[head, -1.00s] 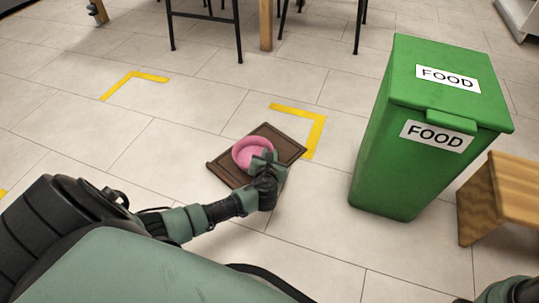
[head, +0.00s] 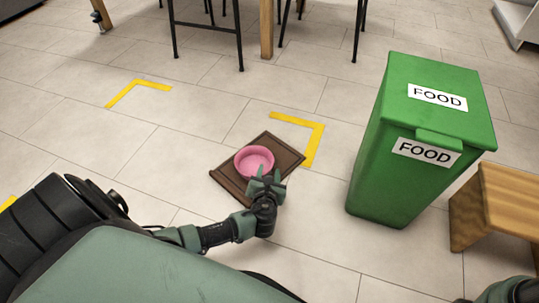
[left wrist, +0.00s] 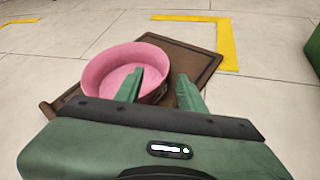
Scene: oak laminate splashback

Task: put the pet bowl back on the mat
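The pink pet bowl (head: 254,161) sits upright and looks flat on the brown mat (head: 288,156). In the left wrist view the bowl (left wrist: 105,72) rests on the mat (left wrist: 192,60), towards its left side. My left gripper (head: 266,181) is at the bowl's near right edge, with its fingers spread. In the left wrist view the left gripper (left wrist: 160,84) has one finger over the bowl's inside and the other outside its right wall, with gaps to the wall. My right gripper does not show; only part of that arm is at the lower right corner.
A green bin labelled FOOD (head: 385,178) stands right of the mat, with a wooden stool (head: 490,205) beside it. Yellow floor tape (head: 318,140) marks a corner behind the mat. Chair and table legs stand at the back. The tiled floor left of the mat is clear.

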